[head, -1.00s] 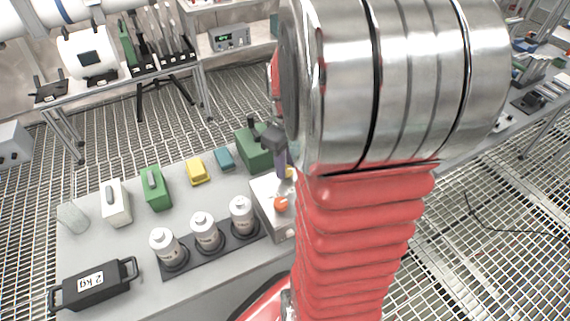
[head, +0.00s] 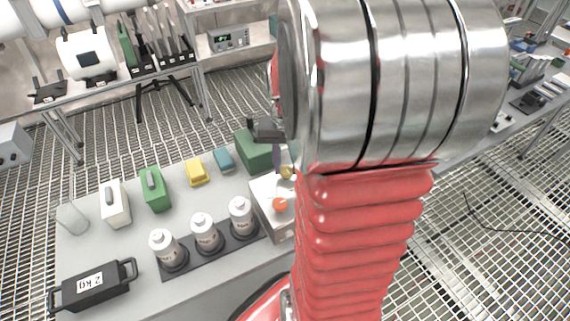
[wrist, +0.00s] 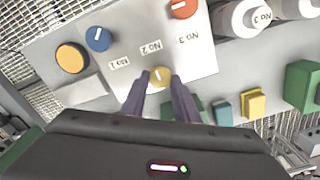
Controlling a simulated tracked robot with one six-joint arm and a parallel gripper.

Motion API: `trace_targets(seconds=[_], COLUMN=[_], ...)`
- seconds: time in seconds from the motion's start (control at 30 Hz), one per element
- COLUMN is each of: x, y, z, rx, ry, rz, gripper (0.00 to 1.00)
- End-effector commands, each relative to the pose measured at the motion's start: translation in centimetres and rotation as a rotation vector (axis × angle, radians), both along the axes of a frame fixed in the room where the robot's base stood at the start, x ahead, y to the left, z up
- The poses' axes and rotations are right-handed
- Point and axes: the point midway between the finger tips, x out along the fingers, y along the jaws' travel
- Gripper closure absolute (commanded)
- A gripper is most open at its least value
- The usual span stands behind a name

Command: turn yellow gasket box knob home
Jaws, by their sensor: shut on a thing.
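The yellow knob (wrist: 160,76) sits on the pale face of a box (wrist: 125,82), close to the label "No 2". A short white mark on it points toward that label in the wrist view. My gripper (wrist: 159,79) is shut on the knob, one purple finger on each side. In the head view the yellow knob (head: 287,171) shows partly beside a finger, on the white box (head: 262,197). My arm hides the right part of that box.
White bottles (head: 206,233), a green box (head: 254,150) and small yellow (head: 196,172) and teal blocks (head: 223,159) stand nearby on the bench.

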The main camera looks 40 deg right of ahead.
Motion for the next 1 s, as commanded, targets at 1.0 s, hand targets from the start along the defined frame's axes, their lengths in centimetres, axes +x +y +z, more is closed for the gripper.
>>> trace_targets(seconds=[1.0], x=[-0.01], y=[0.04], z=[0.11], rx=[0.004], ry=[-0.005], rz=[-0.867], gripper=[0.95])
